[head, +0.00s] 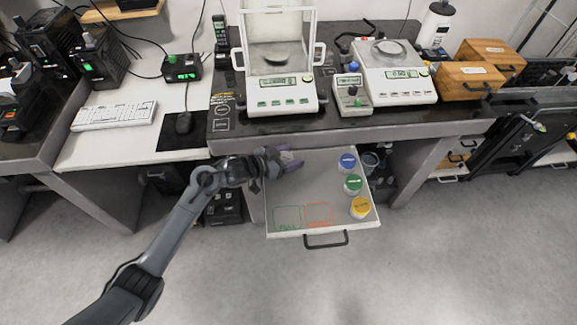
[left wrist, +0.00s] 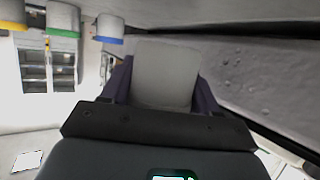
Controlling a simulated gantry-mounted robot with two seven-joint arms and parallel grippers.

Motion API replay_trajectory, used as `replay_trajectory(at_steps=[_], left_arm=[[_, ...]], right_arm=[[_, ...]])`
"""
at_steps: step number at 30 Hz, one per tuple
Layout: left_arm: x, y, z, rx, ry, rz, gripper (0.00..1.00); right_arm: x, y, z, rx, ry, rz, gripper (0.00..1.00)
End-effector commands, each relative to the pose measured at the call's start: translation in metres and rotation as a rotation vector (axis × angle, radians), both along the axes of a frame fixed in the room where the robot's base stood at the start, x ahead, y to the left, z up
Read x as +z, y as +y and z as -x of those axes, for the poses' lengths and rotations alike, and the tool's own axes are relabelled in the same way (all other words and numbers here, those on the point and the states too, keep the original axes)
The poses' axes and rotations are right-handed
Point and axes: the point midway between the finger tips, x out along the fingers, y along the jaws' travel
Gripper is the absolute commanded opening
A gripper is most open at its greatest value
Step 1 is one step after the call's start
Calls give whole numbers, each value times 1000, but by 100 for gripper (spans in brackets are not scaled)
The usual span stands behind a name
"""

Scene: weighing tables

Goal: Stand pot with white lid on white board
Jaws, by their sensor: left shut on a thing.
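My left gripper (head: 284,162) reaches over the back left part of an open pale drawer (head: 310,180). Its purple fingers are shut on a whitish pot (left wrist: 165,73), which fills the space between them in the left wrist view. In the head view the pot is mostly hidden by the fingers, and its lid is hard to make out. I cannot tell a separate white board from the pale drawer floor, which has a green outline and a red outline near its front left. My right gripper is not in view.
Pots with blue (head: 347,161), green (head: 353,183) and yellow (head: 360,207) lids stand along the drawer's right side. The drawer's middle is clear. The dark counter above bears an analytical balance (head: 282,95), a small meter (head: 351,95) and another balance (head: 400,85).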

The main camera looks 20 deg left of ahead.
Motion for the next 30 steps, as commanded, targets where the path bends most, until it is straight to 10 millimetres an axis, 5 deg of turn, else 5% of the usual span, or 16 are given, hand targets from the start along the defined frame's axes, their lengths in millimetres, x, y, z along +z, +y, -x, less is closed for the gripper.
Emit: replay_trajectory(at_steps=[14,27,28,30], left_arm=[[-40,3,1,2,-1,1,30],[-45,3,1,1,1,-1,30],[-45,3,1,1,0,-2,63],[-44,3,1,1,0,-2,73]], right_arm=[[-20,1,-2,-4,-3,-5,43],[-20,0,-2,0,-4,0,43],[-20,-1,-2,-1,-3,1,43],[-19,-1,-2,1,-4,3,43]])
